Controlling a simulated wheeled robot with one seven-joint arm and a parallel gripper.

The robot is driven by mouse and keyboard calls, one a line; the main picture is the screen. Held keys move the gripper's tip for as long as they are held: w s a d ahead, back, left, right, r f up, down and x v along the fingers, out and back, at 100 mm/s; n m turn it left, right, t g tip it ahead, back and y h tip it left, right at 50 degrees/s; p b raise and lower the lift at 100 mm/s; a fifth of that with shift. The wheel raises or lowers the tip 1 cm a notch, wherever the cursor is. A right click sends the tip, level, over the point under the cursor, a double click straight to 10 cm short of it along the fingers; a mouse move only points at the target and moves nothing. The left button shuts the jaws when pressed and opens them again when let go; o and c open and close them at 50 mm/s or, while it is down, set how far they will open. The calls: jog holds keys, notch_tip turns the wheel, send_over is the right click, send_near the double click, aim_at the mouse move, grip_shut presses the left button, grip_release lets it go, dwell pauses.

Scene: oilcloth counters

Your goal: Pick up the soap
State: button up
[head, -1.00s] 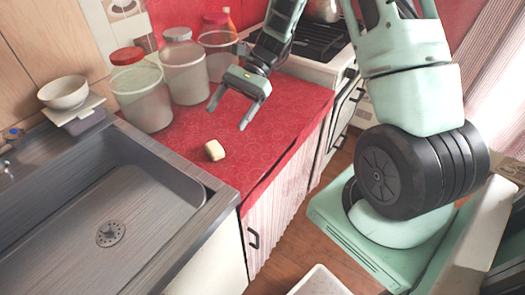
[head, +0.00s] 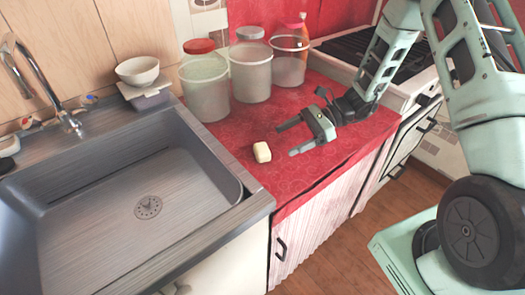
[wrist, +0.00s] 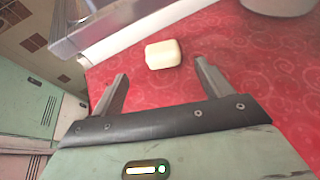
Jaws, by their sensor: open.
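The soap (head: 262,152) is a small cream-coloured block lying on the red patterned counter, between the sink and my gripper. My gripper (head: 285,139) is open and empty, to the right of the soap, with its fingers pointing left toward it. In the wrist view the soap (wrist: 163,54) lies beyond the fingertips of my gripper (wrist: 160,70), roughly centred between them. The fingers appear not to touch it.
The grey sink (head: 225,183) is left of the soap. Several plastic containers (head: 250,75) stand behind it. A white bowl (head: 138,71) sits at the sink's back corner. A stove (head: 345,42) is at the back right. The counter around the soap is clear.

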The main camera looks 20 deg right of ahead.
aim_at(267, 147)
jog(key=shift+p+x, duration=0.45)
jog(key=shift+x, duration=2.5)
jog(key=shift+w+r, duration=0.15)
jog(key=shift+r, duration=0.05)
jog(key=c, duration=1.1)
